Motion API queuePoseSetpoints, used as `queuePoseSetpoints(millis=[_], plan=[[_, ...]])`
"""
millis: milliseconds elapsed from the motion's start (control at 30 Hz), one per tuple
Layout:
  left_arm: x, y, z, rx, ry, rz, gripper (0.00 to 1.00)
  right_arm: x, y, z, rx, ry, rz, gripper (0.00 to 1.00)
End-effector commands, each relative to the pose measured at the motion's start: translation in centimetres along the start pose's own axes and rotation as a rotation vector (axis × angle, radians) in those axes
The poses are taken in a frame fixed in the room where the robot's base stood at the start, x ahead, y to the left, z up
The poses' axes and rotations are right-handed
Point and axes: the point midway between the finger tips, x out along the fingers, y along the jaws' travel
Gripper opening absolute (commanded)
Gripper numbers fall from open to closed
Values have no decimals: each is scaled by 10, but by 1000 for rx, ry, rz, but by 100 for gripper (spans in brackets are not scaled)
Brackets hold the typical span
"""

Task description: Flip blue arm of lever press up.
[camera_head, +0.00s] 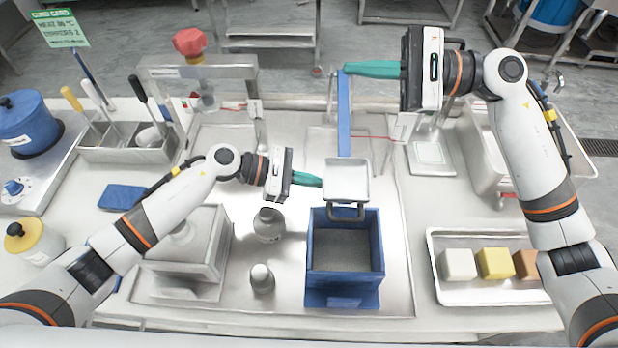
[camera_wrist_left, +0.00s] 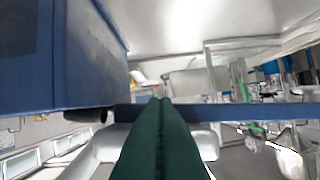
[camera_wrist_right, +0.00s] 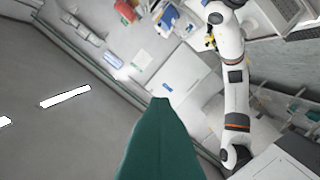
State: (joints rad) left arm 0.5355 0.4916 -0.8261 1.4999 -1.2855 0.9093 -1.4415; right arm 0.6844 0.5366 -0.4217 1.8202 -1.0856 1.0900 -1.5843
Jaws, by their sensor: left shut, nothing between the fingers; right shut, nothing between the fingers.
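The lever press has an open blue box (camera_head: 345,298) at the front middle of the table. A grey square dish (camera_head: 347,180) with a handle sits at its back edge. The long narrow blue arm (camera_head: 344,115) runs from behind the dish toward the top of the head view; its exact tilt is hard to tell. My left gripper (camera_head: 319,181) is shut and empty, its green fingertips close to the dish's left edge. Its wrist view shows the blue arm (camera_wrist_left: 245,112) crossing beyond the fingertips. My right gripper (camera_head: 348,69) is shut and empty, its tips by the arm's far end; contact is unclear.
Two grey bottles (camera_head: 268,225) stand left of the blue box, beside a grey block-shaped device (camera_head: 187,250). A tray (camera_head: 490,296) with several cubes lies at right. A clear frame (camera_head: 325,140) stands behind the dish. A blue pot (camera_head: 25,125) is at far left.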

Motion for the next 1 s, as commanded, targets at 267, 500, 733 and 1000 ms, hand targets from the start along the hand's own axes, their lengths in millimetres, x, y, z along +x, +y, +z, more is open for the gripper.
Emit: queuePoseSetpoints(millis=[267,500,733,1000], plan=[[-6,-1,-13,4,0,0,0,0,0,0,0,0,0,0],[-7,0,-19,-1,1,1,0,0,0,0,0,0,0,0],[-7,-1,-19,0,1,1,0,0,0,0,0,0,0,26],[-7,-1,-19,0,2,1,0,0,0,0,0,0,0,34]])
